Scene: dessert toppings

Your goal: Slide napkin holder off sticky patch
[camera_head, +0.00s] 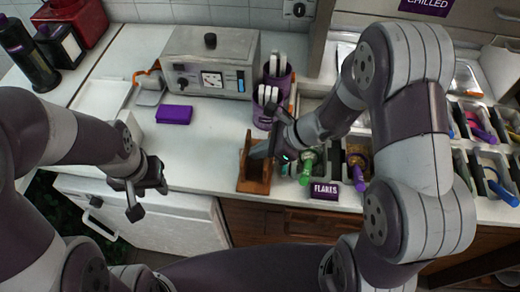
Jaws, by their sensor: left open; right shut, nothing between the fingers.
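The napkin holder appears to be the brown wooden stand (254,178) near the counter's front edge, left of the toppings bins. My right gripper (262,150) reaches over it from the right and is shut, with its tip at or just above the holder's upper part. Whether it touches the holder I cannot tell. My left gripper (148,190) is open and empty, hanging in front of the counter edge at the left, well apart from the holder. No sticky patch can be made out; the holder and my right gripper cover the counter there.
A grey machine (210,62) stands at the back, with a purple block (174,115) in front of it. Purple cups (264,108) stand behind the holder. A "FLARES" label (325,191) and toppings bins lie close on the right. The counter (205,150) left of the holder is clear.

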